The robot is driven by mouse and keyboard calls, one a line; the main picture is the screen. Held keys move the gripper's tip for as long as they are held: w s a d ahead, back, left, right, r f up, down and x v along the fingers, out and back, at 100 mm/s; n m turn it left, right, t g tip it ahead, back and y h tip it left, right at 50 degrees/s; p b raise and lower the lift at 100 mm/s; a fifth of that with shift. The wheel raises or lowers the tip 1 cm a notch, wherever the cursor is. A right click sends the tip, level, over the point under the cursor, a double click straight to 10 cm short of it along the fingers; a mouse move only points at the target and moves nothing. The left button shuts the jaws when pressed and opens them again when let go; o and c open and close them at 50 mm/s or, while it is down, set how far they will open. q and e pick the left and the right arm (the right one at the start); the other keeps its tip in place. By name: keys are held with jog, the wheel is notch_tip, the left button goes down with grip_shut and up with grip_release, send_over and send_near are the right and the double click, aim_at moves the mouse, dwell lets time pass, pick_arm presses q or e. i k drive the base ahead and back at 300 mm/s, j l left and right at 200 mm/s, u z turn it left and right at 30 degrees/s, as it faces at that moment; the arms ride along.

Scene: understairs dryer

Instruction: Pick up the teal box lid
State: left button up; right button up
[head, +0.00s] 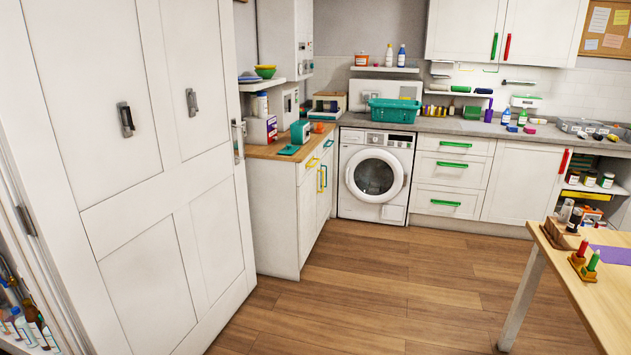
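A small flat teal piece (289,150), which looks like the teal box lid, lies on the wooden counter (262,152) at the left of the room. A teal box (300,133) with a pale front stands just behind it and to its right. The flat piece is small in the view, so its exact shape is hard to tell. Neither of my grippers is in view.
A large white panelled door (150,200) fills the left side, close to me. A wooden table (590,285) is at the right. The wooden floor (390,285) between is clear.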

aim_at(289, 149)
jog(key=i, duration=2)
